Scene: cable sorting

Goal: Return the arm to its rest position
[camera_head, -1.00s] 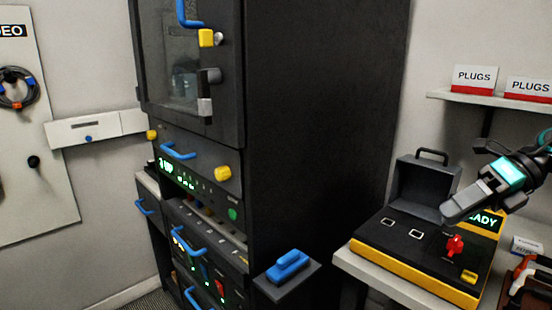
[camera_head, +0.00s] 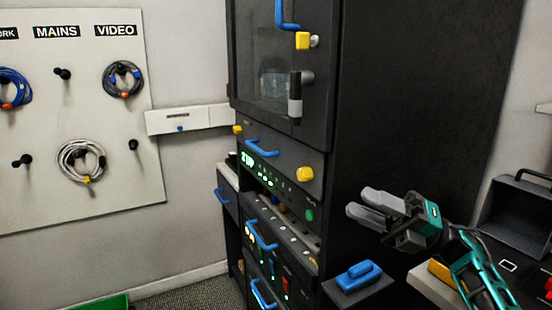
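My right gripper (camera_head: 366,213) is in the camera_head view, at the lower right, in front of the side of the black rack cabinet (camera_head: 425,110). Its two grey fingers point left and stand apart with nothing between them. My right arm (camera_head: 477,270) comes in from the lower right corner. The gripper is above a small shelf with a blue handled object (camera_head: 358,276) and appears clear of it. My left gripper is not in view.
A pegboard (camera_head: 110,180) with coiled cables hangs on the left wall. The rack has blue drawer handles (camera_head: 262,147) and yellow knobs (camera_head: 305,174). A black case (camera_head: 520,215) sits on the bench at right. A green bin (camera_head: 103,302) shows at the bottom left.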

